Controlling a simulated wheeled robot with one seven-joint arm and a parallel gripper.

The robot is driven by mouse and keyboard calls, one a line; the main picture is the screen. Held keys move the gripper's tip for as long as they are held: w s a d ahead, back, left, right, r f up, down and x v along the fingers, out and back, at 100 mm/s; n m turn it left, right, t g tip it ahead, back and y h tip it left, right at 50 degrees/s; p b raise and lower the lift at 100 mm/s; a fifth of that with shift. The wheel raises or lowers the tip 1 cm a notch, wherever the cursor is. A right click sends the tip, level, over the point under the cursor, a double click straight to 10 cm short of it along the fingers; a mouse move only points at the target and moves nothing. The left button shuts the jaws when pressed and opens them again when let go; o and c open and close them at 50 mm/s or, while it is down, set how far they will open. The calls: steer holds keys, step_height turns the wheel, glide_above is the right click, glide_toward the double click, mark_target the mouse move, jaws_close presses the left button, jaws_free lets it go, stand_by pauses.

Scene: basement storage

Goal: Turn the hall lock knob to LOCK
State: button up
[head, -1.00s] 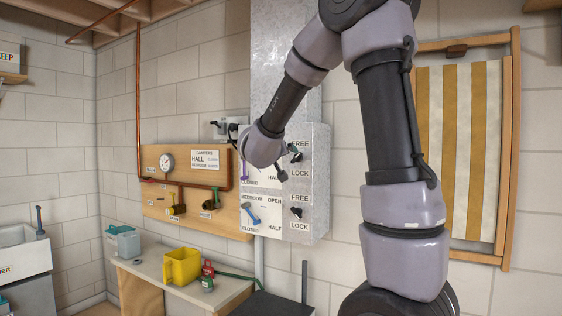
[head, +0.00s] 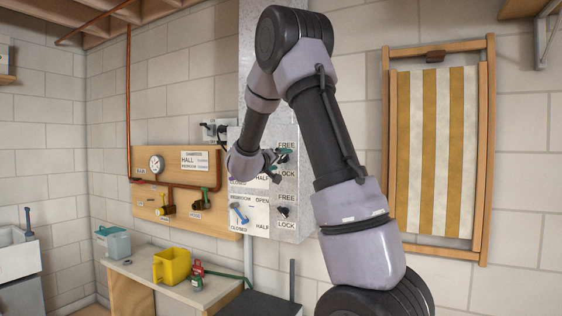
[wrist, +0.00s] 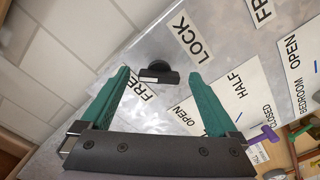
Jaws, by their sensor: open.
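The hall lock knob (wrist: 155,67) is black and has a short bar with a white mark at one end. In the wrist view it shows between the two green fingertips of my gripper (wrist: 159,75), with a visible gap on either side. My gripper is open and empty, and how far its tips are from the knob in depth is unclear. The LOCK label (wrist: 194,38) is clear above right of the knob; the FREE label (wrist: 147,91) is partly covered by the bar and the left finger. In the head view, my gripper (head: 278,160) is at the upper right of the panel, largely hiding the knob.
The bedroom lock knob (head: 283,212) is just below on the same grey panel (head: 300,228). A purple lever (wrist: 263,133) sits near the right finger; a blue lever (head: 238,212) is lower left. A yellow container (head: 172,266) stands on the bench.

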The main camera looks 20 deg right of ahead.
steer(key=shift+w+d, duration=0.3)
steer(key=shift+d, duration=0.1)
steer(key=shift+c, duration=0.3)
steer(key=c, duration=1.3)
